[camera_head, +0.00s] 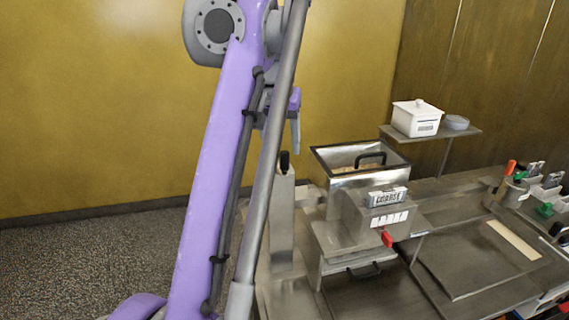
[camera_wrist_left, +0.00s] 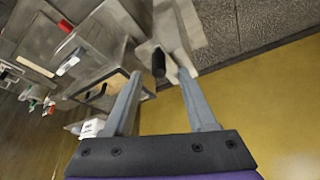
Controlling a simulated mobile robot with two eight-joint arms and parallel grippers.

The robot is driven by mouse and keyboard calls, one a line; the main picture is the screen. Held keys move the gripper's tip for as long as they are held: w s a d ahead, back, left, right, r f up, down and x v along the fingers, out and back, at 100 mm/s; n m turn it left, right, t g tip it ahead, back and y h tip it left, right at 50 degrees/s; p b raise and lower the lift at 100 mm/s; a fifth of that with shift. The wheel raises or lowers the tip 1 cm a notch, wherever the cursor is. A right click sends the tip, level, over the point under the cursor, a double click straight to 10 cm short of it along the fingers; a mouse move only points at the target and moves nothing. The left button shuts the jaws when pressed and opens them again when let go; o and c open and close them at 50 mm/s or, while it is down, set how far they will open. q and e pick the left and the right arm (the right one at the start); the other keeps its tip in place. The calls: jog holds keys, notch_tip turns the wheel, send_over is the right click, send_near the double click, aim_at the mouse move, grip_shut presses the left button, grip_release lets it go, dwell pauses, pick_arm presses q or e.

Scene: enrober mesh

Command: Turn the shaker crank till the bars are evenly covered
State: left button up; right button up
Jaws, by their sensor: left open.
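The shaker machine (camera_head: 365,215) is a grey metal unit with an open-topped hopper (camera_head: 335,158) and a lettered plate (camera_head: 387,197). At its left side, a black upright crank handle (camera_head: 284,162) stands near a pale metal post. My left gripper (camera_head: 296,150) points down just above this handle, partly hidden by my own arm. In the left wrist view, the left gripper (camera_wrist_left: 160,72) is open, and the black handle (camera_wrist_left: 158,62) shows between its fingertips; contact cannot be told. I cannot make out any bars clearly. My right gripper is not in view.
A red knob (camera_head: 388,239) sticks out at the machine's front. A white lidded box (camera_head: 415,120) and a grey bowl (camera_head: 456,122) stand on a raised shelf behind. Several small tools and containers crowd the right end. A flat metal worktop (camera_head: 470,262) lies mostly clear.

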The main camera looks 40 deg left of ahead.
aim_at(284, 153)
pick_arm(q)
jog(key=b+x, duration=0.1)
jog(key=x, duration=0.4)
jog(key=shift+w+r, duration=0.1)
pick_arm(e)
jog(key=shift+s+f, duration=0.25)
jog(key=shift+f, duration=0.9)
pick_arm(q)
grip_shut()
jog(key=shift+d, duration=0.1)
